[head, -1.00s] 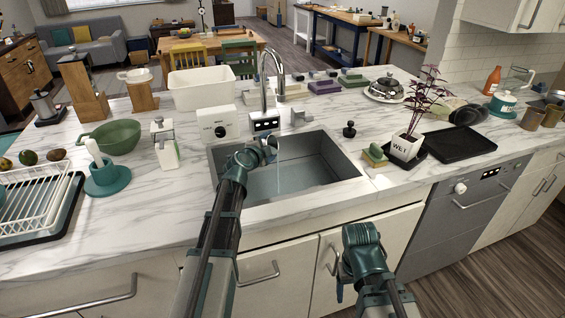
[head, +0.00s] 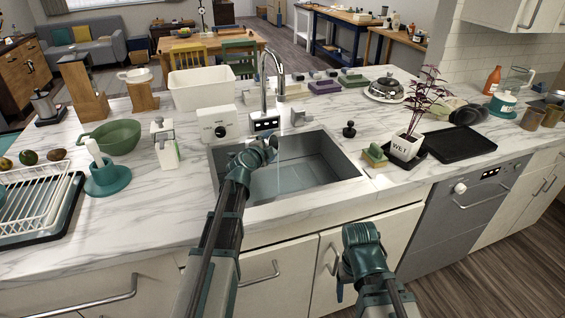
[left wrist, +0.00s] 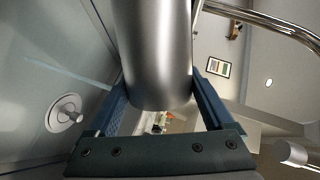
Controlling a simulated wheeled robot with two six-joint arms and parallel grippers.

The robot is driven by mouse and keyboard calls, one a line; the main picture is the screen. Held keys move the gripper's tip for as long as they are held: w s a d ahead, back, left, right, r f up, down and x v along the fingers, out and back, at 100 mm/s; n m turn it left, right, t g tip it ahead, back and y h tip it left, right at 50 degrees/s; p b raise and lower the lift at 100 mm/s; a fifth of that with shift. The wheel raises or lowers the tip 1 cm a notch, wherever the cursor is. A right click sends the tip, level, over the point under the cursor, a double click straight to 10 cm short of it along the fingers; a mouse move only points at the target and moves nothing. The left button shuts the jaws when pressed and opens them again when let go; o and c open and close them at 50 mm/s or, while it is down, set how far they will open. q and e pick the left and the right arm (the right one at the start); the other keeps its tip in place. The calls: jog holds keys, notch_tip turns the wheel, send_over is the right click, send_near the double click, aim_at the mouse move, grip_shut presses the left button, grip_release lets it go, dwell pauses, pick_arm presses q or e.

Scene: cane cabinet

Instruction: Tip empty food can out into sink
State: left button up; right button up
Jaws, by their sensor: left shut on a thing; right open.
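My left gripper (head: 266,148) is over the left part of the sink (head: 330,175) in the head view. In the left wrist view it is shut on a plain silver metal can (left wrist: 157,50), which sits between its two blue fingers. The can is mostly hidden behind my gripper in the head view, and its inside does not show. The grey sink basin (left wrist: 60,60) with its round drain (left wrist: 64,113) fills the left of the wrist view, which is strongly tilted. My right gripper (head: 341,288) is low in front of the cabinet doors, empty, with its fingers mostly hidden.
The chrome faucet (head: 268,85) arches behind my left gripper; a thin pale streak runs down near it. A white control box (head: 217,124), a soap bottle (head: 165,148) and a green bowl (head: 117,137) stand to the left. A sponge (head: 375,154) and potted plant (head: 405,145) stand right.

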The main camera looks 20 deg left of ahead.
pick_arm(q)
jog(key=shift+s+d+r+m+y, duration=0.15)
jog(key=shift+d+m+y, duration=0.15)
jog(key=shift+d+m, duration=0.4)
dwell(0.7)
jog(key=shift+d+r+m+y, duration=0.1)
jog(key=shift+d+m+y, duration=0.25)
jog(key=shift+m, duration=0.25)
dwell(0.7)
